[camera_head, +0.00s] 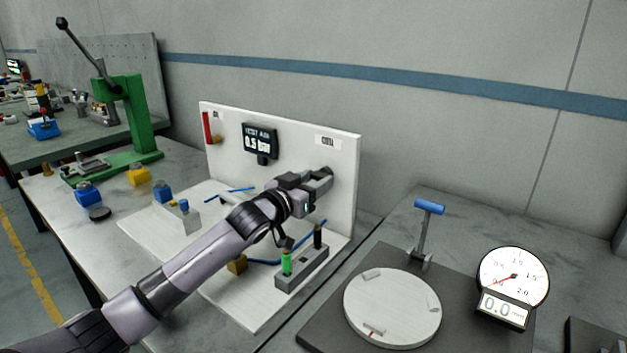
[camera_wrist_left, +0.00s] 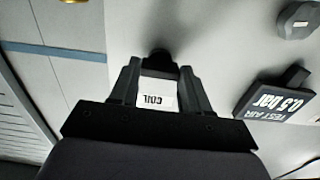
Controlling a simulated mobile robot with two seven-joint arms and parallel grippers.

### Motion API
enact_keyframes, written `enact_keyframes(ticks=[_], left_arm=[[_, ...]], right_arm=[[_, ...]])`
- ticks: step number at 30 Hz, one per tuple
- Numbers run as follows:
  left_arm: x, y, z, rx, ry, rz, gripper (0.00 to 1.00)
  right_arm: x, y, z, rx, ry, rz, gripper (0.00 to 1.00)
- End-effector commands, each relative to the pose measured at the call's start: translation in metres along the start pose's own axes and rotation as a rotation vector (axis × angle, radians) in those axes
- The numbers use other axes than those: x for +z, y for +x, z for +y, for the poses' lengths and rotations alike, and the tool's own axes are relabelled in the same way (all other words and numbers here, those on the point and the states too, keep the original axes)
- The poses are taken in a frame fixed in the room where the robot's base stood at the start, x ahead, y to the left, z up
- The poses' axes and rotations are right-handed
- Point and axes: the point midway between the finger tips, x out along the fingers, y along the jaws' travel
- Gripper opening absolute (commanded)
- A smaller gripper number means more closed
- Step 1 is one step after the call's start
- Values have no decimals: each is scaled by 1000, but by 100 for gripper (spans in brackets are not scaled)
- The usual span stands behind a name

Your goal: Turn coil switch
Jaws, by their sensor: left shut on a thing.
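The white upright panel (camera_head: 285,150) carries a COIL label (camera_head: 328,141) at its upper right. The coil switch (camera_wrist_left: 158,56) is a dark knob on the panel, seen beyond the label (camera_wrist_left: 157,101) in the left wrist view. My left gripper (camera_head: 324,174) reaches the panel just below the label and is shut on this knob. The fingers (camera_wrist_left: 160,72) stand on either side of it and hide part of it. In the head view the knob is mostly hidden by the gripper, and I cannot tell its angle. My right gripper is not in view.
A display (camera_head: 260,139) reading 0.5 bar is on the panel, left of the gripper. A grey block (camera_head: 302,268) with green and black posts stands below my arm. A green lever press (camera_head: 122,120) stands at left, a round plate (camera_head: 392,308) and gauge (camera_head: 513,275) at right.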

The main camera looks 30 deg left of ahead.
Motion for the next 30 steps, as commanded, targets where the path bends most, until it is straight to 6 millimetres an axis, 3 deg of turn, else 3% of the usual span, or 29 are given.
enact_keyframes(ticks=[8,9,11,23,30], left_arm=[[1,0,0,-1,8,-2,16],[1,0,0,-1,9,-2,53],[1,0,0,-1,8,-2,72],[0,-4,0,0,4,0,72],[2,-29,0,0,5,-3,72]], right_arm=[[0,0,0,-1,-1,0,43],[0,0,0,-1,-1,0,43],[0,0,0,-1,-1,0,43],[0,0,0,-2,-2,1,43],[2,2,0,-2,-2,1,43]])
